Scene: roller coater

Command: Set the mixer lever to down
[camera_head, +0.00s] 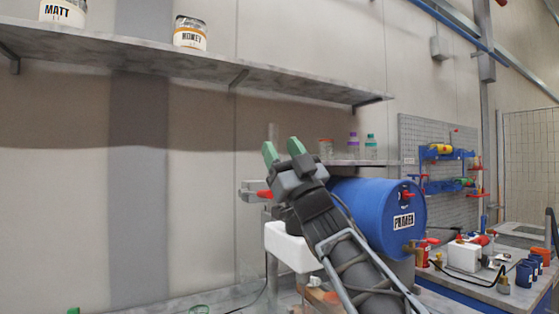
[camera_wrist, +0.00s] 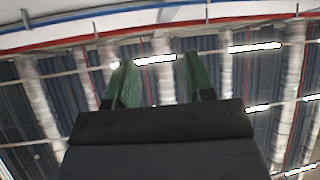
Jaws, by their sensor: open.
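My gripper (camera_head: 283,150) is raised with its two green fingertips pointing up and apart, and nothing is between them. The fingers also show in the wrist view (camera_wrist: 158,75), with only the ceiling beyond. A red lever-like part (camera_head: 264,194) sticks out beside a grey box (camera_head: 249,191), just below and left of my gripper. It may be the mixer lever, but its position is hard to tell. My gripper and arm partly hide this area. A white block-shaped part (camera_head: 288,246) lies below, behind my arm.
A blue drum (camera_head: 378,212) marked PRIMER lies close to the right of my arm. A wall shelf (camera_head: 120,58) with a MATT can (camera_head: 63,12) and a HONEY can (camera_head: 190,34) is above left. A cluttered workbench (camera_head: 455,283) stands at right. The wall area at left is clear.

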